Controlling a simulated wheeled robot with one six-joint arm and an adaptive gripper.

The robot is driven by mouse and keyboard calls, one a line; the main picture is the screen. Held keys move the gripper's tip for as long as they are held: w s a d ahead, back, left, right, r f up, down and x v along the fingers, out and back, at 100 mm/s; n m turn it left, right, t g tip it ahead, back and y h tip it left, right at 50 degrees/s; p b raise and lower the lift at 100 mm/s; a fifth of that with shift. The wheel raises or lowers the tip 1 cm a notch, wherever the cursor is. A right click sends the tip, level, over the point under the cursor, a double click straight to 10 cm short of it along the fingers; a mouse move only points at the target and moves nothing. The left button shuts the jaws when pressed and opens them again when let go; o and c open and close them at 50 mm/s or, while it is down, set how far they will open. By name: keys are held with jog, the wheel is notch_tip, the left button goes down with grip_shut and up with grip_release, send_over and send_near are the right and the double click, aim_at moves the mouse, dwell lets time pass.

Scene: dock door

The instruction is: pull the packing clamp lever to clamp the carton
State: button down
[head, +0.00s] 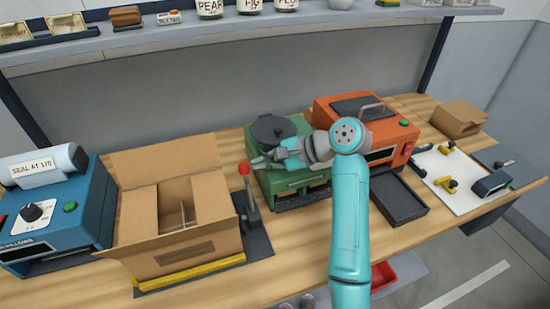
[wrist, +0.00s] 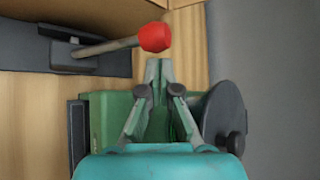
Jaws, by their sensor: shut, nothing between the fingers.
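The clamp lever (head: 249,187) is a grey rod with a red knob, standing on a dark base beside the carton. In the wrist view the lever (wrist: 112,46) shows its red knob just beyond my fingertips. The open cardboard carton (head: 168,252) sits on the dark clamp plate, with a yellow bar (head: 190,273) along its front. Dividers show inside it. My gripper (head: 258,161) is to the right of the red knob, over the green machine. In the wrist view my gripper (wrist: 158,66) has its fingertips together, empty and apart from the knob.
A green machine (head: 290,182) with a dark round lid stands under my gripper. An orange machine (head: 385,135) is behind my arm, with a dark tray (head: 398,200) in front. A blue sealer (head: 60,220) stands left of the carton. A shelf (head: 150,40) runs along the back.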

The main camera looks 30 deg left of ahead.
jog(key=shift+x, duration=1.2)
jog(key=shift+s+d, duration=0.1)
jog(key=s+d+n+t+y, duration=0.1)
jog(key=s+d+n+y, duration=0.5)
jog(key=s+d+y, duration=0.1)
jog(key=shift+d+r, duration=0.4)
jog(key=shift+d, duration=0.2)
jog(key=shift+d, duration=0.1)
